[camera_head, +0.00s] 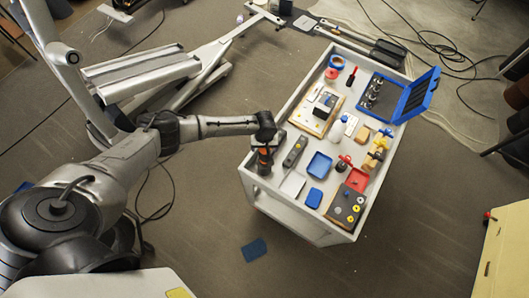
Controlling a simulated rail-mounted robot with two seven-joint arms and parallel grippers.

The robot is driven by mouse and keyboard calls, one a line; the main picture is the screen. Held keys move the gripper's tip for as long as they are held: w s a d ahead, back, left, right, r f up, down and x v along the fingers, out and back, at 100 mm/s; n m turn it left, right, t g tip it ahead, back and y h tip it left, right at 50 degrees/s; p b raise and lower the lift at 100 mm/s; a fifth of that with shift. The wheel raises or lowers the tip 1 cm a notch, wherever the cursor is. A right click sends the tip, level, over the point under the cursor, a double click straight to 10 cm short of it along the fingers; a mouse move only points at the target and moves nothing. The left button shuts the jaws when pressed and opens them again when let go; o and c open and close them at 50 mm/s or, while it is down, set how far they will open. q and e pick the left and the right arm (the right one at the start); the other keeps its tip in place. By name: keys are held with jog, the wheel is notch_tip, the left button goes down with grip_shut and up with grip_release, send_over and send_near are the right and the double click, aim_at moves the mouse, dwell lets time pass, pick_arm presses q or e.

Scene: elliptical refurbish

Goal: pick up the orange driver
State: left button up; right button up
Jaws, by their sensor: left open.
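My left gripper (264,168) is open and points down over the left edge of the white cart (284,206). A small orange patch (263,150) shows at the gripper's fingers. It may be the handle of the orange driver, but it is too small and too covered by the gripper to be sure. I cannot tell whether the fingers touch it. My right gripper is not in view.
Right of my gripper on the cart are a grey tool (295,151), a blue tray (319,165), a red tray (357,180) and a wooden board (310,117). An open blue case (414,97) stands at the back right. A blue piece (254,250) lies on the floor.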

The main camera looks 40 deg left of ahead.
pick_arm(q)
jog(key=shift+f, duration=0.1)
jog(key=c, duration=1.3)
